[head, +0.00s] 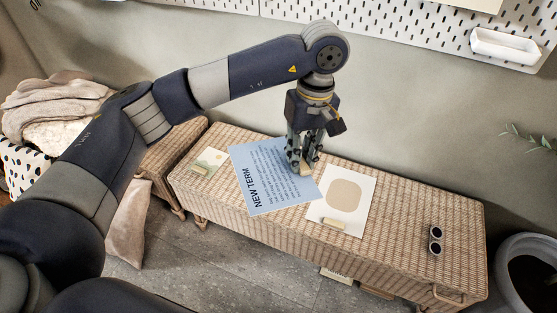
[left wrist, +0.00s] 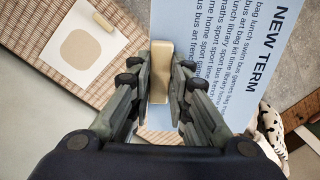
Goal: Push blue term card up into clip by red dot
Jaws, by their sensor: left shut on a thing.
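The blue term card (head: 262,178), headed NEW TERM, is over the wicker bench, its right edge overlapping a white card in the head view. My left gripper (head: 303,167) points down at the card's right side. In the left wrist view, my left gripper (left wrist: 160,78) is shut on a pale wooden block (left wrist: 161,62) at the edge of the blue card (left wrist: 225,50). The card seems held a little above the bench; the gap is hard to judge. The fingers hide part of the card. No red dot or clip beside one is visible. My right gripper is out of view.
The wicker bench (head: 400,213) bears a white card (head: 357,188) with a beige square, a small card (head: 208,161) and dark sunglasses (head: 435,240). A white pegboard (head: 400,28) with a white tray (head: 505,46) is on the wall. A pot (head: 530,270) stands at right.

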